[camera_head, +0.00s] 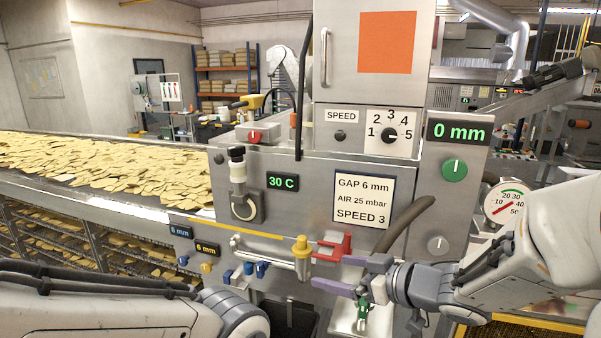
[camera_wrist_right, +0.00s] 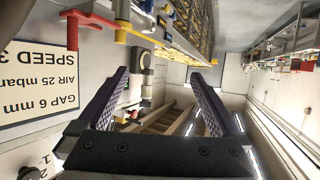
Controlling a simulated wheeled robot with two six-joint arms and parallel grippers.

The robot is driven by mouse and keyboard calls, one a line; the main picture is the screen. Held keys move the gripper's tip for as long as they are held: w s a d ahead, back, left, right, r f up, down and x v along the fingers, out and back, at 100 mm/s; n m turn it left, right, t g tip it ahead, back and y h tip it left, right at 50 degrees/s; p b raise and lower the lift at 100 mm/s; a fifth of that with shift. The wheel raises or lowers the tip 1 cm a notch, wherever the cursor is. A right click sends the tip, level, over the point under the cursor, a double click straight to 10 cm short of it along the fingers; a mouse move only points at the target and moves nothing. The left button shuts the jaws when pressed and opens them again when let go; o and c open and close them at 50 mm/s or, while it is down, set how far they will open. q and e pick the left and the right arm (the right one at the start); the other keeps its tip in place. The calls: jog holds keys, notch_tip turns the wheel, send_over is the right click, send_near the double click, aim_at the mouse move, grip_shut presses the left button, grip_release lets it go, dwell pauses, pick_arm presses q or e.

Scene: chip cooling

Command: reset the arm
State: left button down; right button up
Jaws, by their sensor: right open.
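My right gripper (camera_head: 330,272) is in front of the machine's lower right front, with its two purple fingers spread and nothing seen between them. In the right wrist view the same gripper (camera_wrist_right: 160,76) has its fingers wide apart and empty. My right arm (camera_head: 545,245) comes in from the right edge. A white link of my left arm (camera_head: 110,312) fills the lower left corner; its gripper is out of the picture. A red bracket (camera_head: 333,246) and a yellow-capped valve (camera_head: 301,246) are close to the right fingers. Whether they touch is unclear.
The steel machine carries a label panel (camera_head: 363,200), a speed dial (camera_head: 391,134), a green knob (camera_head: 454,170) and a round gauge (camera_head: 503,203). A conveyor of chips (camera_head: 110,170) runs to the left. A green-handled item (camera_head: 363,312) is below the right gripper.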

jog(key=s+f+m+g+h+b, duration=0.1)
jog(key=s+f+g+h+b, duration=0.1)
jog(key=s+f+h+b, duration=0.5)
jog(key=s+f+m+g+h+b, duration=0.15)
jog(key=f+b, duration=0.35)
jog(key=f, duration=0.5)
jog(key=s+a+f+g+b, duration=0.1)
jog(key=s+f+g+b, duration=0.1)
jog(key=s, duration=0.6)
jog(key=s+a+f+g+b, duration=0.1)
jog(key=s+f+g, duration=0.3)
jog(key=s, duration=0.4)
jog(key=shift+s+a+f+n+b, duration=0.2)
jog(key=shift+s+f+n+b, duration=0.15)
jog(key=shift+f+b, duration=0.25)
jog(key=shift+w, duration=0.1)
